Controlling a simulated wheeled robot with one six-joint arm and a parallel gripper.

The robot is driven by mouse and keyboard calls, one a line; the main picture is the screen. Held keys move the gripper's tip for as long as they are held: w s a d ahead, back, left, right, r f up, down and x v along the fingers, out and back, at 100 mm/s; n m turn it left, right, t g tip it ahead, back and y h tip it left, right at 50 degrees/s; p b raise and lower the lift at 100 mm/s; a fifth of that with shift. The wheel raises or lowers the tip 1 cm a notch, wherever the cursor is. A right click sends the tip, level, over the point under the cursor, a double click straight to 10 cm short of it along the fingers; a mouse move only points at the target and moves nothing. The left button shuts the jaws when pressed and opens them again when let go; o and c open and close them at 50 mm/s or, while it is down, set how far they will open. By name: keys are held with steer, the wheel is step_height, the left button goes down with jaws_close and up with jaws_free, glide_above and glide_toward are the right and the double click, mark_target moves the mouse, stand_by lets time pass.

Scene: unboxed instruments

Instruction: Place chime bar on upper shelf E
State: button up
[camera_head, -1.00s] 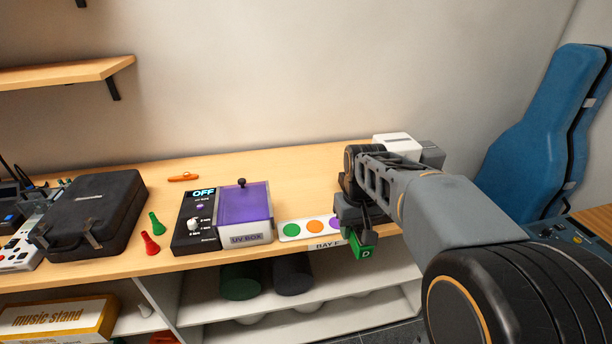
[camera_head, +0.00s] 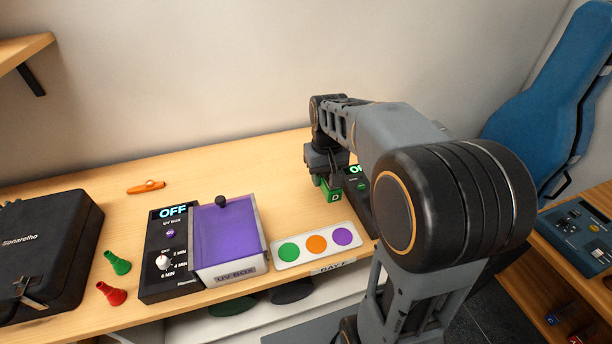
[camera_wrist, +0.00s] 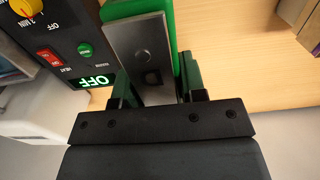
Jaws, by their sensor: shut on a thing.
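The green chime bar marked D (camera_head: 334,196) hangs in my gripper (camera_head: 326,180) over the right part of the bench, close to a black control box. Whether it touches the bench top is unclear. In the wrist view, the chime bar (camera_wrist: 142,48) shows a grey metal plate on a green base, and it sits between the two fingers of my gripper (camera_wrist: 155,92), which are shut on it. A wooden upper shelf (camera_head: 22,48) is cut off at the top left of the head view. No E label shows on it.
The black control box (camera_wrist: 78,35) shows OFF. The purple-lidded UV box (camera_head: 228,238), a card with three coloured dots (camera_head: 316,246), a black case (camera_head: 45,255) and two small cones (camera_head: 117,263) stand on the bench. The back middle of the bench (camera_head: 240,165) is mostly clear.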

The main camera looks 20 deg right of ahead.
steer(key=w, duration=0.1)
steer(key=w+f, duration=0.1)
steer(key=w, duration=0.1)
steer(key=w+f, duration=0.1)
steer(key=shift+w+p, duration=0.35)
steer(key=shift+p, duration=0.05)
glide_above(311, 186)
steer(key=s, duration=0.1)
step_height(311, 186, down, 5)
steer(key=shift+s+r+p, duration=0.1)
steer(key=shift+p, duration=0.2)
steer(key=shift+w+f, duration=0.5)
steer(key=shift+f, duration=1.75)
steer(key=shift+f, duration=0.2)
steer(key=o, duration=1)
steer(key=shift+r, duration=0.1)
